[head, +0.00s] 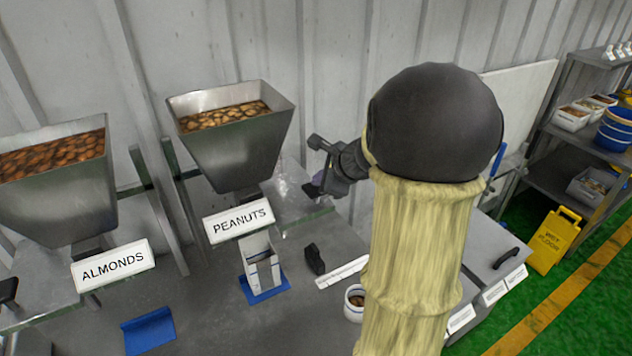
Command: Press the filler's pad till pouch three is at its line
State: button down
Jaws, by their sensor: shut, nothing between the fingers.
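A pale pouch (261,262) with dark line marks stands upright in a blue holder (265,287) under the spout of the peanuts filler (233,150). How full it is cannot be made out, and no number shows on it. My gripper (318,184) is shut and empty, to the right of the peanuts hopper, above the clear shelf. A small dark piece (309,190), perhaps the filler's pad, shows by the fingertips. Whether they touch cannot be told.
The almonds filler (60,190) stands at the left, with an empty blue holder (149,331) below. A black-handled object (314,259), a white strip (342,272) and a small cup (354,300) lie right of the pouch. My arm hides part of the counter.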

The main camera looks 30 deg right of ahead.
jog(key=shift+f+b, duration=0.55)
jog(key=shift+f, duration=0.05)
dwell(0.6)
jog(key=shift+r, duration=0.15)
jog(key=shift+r+p, duration=1.7)
jog(key=shift+r, duration=0.25)
notch_tip(320, 180, up, 5)
jog(key=p, duration=0.4)
jog(key=shift+f, duration=0.1)
